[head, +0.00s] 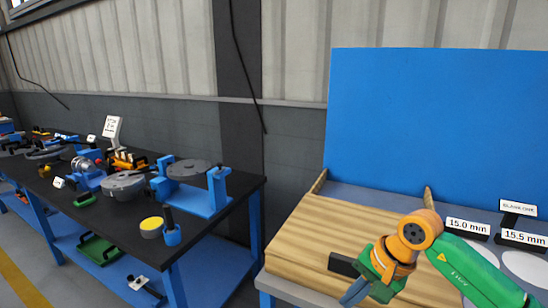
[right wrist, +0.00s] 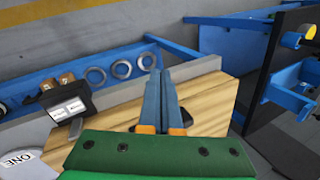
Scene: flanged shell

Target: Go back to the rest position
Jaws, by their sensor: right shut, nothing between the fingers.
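My right gripper (head: 353,293) is in the lower middle of the head view, at the end of my green and orange arm. It is over the front part of a pale wooden board (head: 335,230). Its two blue-grey fingers lie together in the right wrist view (right wrist: 161,92), with nothing between them. They point across the wooden board (right wrist: 215,92) there. I cannot tell how high above the board they are. A small dark block (head: 345,265) shows beside the gripper; I cannot tell whether it belongs to it. My left gripper is not in view.
A blue panel (head: 430,120) stands behind the board. Size labels (head: 468,226) and pale discs (head: 525,268) are at right. Several rings (right wrist: 122,68) lie on a blue strip near a dark label stand (right wrist: 68,105). A black-topped bench (head: 130,220) with fixtures stands left, across a gap.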

